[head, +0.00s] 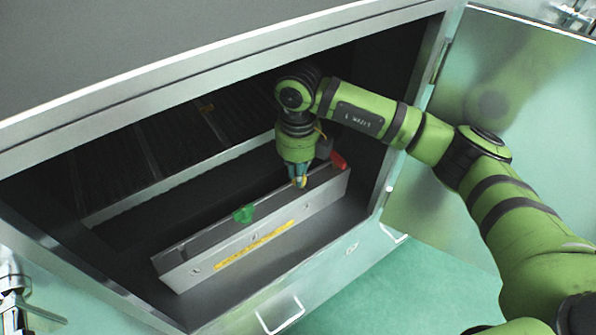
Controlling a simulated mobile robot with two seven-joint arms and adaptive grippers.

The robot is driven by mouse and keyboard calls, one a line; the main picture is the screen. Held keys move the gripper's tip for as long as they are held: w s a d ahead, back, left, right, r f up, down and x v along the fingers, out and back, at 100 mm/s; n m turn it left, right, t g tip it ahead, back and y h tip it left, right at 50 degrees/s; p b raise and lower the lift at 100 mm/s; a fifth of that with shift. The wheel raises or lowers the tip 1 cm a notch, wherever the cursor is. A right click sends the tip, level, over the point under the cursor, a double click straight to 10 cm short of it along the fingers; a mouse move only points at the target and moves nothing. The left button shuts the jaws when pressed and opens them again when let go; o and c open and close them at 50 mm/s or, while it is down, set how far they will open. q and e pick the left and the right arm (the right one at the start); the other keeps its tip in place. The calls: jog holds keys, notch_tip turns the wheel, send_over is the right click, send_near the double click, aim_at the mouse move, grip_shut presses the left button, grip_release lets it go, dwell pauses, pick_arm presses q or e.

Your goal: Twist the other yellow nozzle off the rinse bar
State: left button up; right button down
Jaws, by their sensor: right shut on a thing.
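The rinse bar (215,252) is a long grey metal bar lying slantwise in the front of an open metal cabinet. My right gripper (299,182) reaches in from the right and points down at the bar's top edge, near its right end. It is shut on a small yellow nozzle (299,184), mostly hidden by the fingers. I cannot tell whether the nozzle is still seated on the bar. A green piece (243,213) sits on the bar's top edge left of the gripper, and a red piece (338,160) is at its right end. My left gripper is not in view.
The cabinet frame (230,52) runs above my arm, and its right post (412,130) stands close to the forearm. An open door (520,90) is behind the arm. Dark slatted racks (170,140) lie behind the bar. The cabinet floor (330,225) before the bar is clear.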

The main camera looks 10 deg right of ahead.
jog(key=shift+r+p, duration=1.1)
jog(key=shift+r, duration=1.3)
